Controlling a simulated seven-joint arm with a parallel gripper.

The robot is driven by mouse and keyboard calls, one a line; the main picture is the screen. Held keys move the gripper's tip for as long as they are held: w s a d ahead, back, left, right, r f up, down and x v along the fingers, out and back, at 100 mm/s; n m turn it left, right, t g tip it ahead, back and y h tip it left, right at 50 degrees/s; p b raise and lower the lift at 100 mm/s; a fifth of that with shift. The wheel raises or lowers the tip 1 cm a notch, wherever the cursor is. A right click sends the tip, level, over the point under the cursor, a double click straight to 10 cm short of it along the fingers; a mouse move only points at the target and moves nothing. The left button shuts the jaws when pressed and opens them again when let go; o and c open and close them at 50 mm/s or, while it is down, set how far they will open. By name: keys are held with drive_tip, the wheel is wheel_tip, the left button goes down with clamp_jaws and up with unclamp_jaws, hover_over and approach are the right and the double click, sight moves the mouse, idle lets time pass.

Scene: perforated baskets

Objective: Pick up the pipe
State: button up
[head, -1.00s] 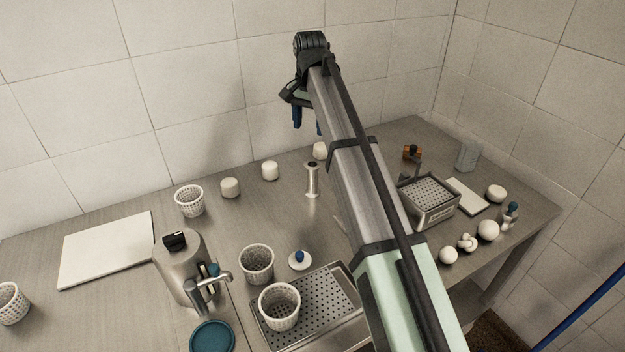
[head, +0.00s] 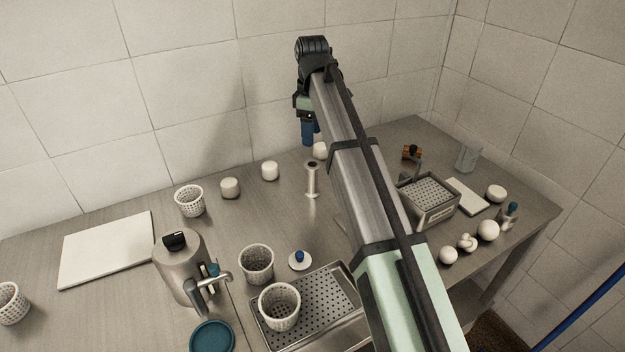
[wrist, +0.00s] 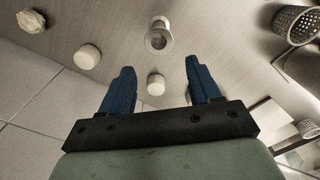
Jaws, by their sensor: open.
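The pipe (head: 312,180) is a short metal tube with a flared rim. It stands upright on the metal table, left of my arm in the head view. In the wrist view the pipe (wrist: 158,36) shows from above, beyond the fingertips and roughly centred between them. My gripper (wrist: 160,66) is open and empty, its two blue fingers spread apart. In the head view my gripper (head: 309,138) hangs above the table's back part, behind the pipe and apart from it. One finger is mostly hidden there.
White round blocks (head: 269,170) stand along the back near the wall. A perforated basket (head: 189,201) is to the left, with others in front. A metal jug (head: 184,268) and perforated tray (head: 325,300) are nearer. Bare table surrounds the pipe.

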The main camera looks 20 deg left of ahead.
sight(314, 164)
drive_tip(key=shift+n, duration=0.7)
wheel_tip(314, 164, down, 9)
drive_tip(key=shift+r, duration=0.2)
drive_tip(key=shift+w+d+f, duration=0.1)
drive_tip(key=shift+f, duration=1.2)
drive_tip(key=shift+d+f, duration=0.1)
drive_tip(key=shift+f, duration=1.2)
drive_tip(key=shift+c, duration=0.3)
drive_tip(key=c, duration=0.8)
drive_tip(key=shift+c, duration=0.2)
